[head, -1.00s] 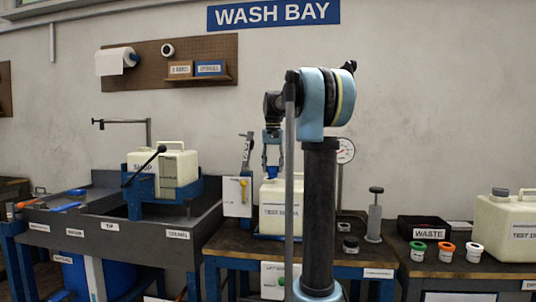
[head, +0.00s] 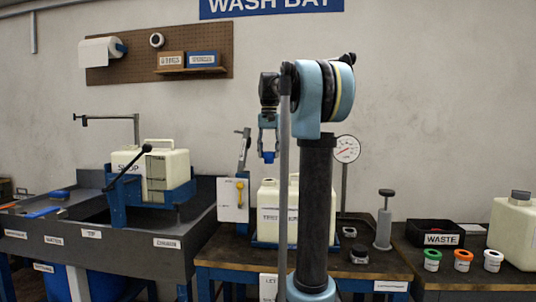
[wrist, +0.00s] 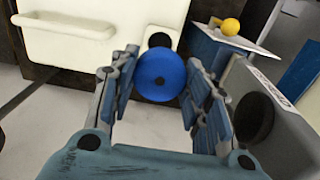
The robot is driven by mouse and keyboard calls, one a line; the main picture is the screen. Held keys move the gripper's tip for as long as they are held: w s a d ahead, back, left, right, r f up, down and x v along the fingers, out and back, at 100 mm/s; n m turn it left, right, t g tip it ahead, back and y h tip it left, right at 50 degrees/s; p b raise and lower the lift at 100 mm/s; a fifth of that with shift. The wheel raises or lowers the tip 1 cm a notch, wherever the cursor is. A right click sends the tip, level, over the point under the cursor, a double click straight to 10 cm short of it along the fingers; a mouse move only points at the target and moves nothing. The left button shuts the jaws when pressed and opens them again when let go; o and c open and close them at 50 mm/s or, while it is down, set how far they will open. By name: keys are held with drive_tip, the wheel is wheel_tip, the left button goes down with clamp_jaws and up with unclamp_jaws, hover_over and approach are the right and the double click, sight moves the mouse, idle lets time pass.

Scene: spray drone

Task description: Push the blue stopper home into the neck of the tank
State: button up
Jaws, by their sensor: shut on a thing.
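The blue stopper (head: 268,157) is held in my gripper (head: 268,146), above the tank (head: 268,232) with a visible gap below it. The tank is cream-white, stands in a blue tray on the middle bench, and is partly hidden by my arm. In the wrist view the round stopper (wrist: 160,76) sits between the two fingers of my gripper (wrist: 161,84). The pale tank (wrist: 90,38) with its moulded handle lies beyond it, at the upper left. A dark round opening (wrist: 159,40) shows just past the stopper's top edge, partly covered by it.
A white board with a yellow knob (head: 239,190) stands left of the tank; the knob also shows in the wrist view (wrist: 230,26). A gauge (head: 346,149) and a grey hand pump (head: 384,225) stand right.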

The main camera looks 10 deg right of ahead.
drive_tip(key=shift+s+f, duration=0.1)
drive_tip(key=shift+f, duration=2.8)
drive_tip(key=shift+f, duration=1.45)
drive_tip(key=o, duration=1.5)
drive_tip(key=shift+c, duration=0.2)
drive_tip(key=shift+r, duration=0.1)
wheel_tip(320, 180, up, 12)
drive_tip(key=shift+f, duration=0.2)
